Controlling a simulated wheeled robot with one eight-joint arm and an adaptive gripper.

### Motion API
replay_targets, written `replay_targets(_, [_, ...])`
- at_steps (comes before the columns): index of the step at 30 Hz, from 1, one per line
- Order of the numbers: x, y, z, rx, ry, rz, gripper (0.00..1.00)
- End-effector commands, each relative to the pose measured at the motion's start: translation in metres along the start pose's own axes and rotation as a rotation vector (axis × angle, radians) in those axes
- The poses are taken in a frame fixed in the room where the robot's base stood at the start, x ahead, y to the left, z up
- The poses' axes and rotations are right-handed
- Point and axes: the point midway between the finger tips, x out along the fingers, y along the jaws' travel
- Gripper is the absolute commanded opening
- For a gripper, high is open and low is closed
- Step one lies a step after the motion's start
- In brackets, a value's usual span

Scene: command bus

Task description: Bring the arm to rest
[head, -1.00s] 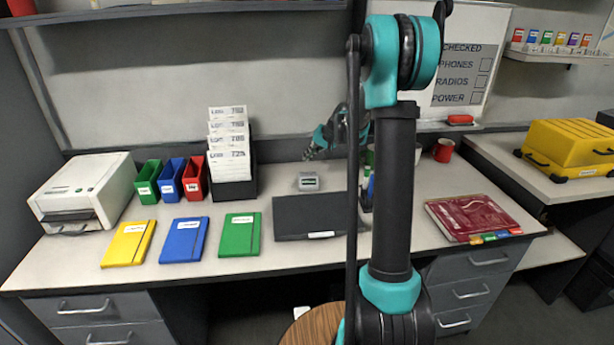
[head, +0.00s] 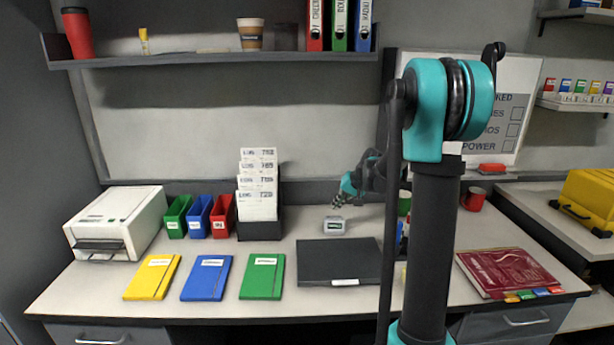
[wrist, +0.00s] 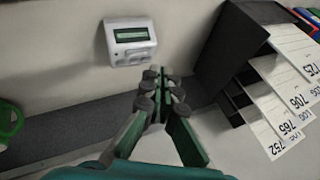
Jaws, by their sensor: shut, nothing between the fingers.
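My gripper (head: 339,203) is above the desk in the head view, behind my arm's big teal joint and just above a small grey device with a dark screen (head: 334,226). In the wrist view my gripper (wrist: 160,85) has its fingers together with nothing between them. The small grey device also shows in the wrist view (wrist: 130,42), beyond the fingertips and apart from them. Part of my arm hides the right middle of the desk in the head view.
The desk (head: 230,312) holds a white printer (head: 115,222), small bins, a card rack (head: 259,222), yellow, blue and green notebooks (head: 262,277), a black folder (head: 338,262) and a maroon binder (head: 508,272). A red mug (head: 473,199) stands behind my arm. A shelf (head: 200,57) hangs above.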

Motion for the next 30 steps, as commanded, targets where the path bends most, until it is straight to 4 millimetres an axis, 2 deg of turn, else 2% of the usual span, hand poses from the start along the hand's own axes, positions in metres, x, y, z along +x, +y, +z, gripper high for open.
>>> replay_targets(1, [-0.01,0.0,0.022,-0.014,-0.006,0.021,0.0])
replay_targets(9, [-0.056,0.019,0.138,-0.099,-0.032,0.157,0.0])
replay_targets(18, [-0.091,0.06,0.267,-0.191,-0.054,0.305,0.0])
replay_targets(21, [-0.098,0.074,0.302,-0.215,-0.059,0.345,0.0])
replay_targets(25, [-0.102,0.088,0.331,-0.237,-0.063,0.382,0.0])
replay_targets(30, [-0.104,0.095,0.345,-0.247,-0.064,0.4,0.0])
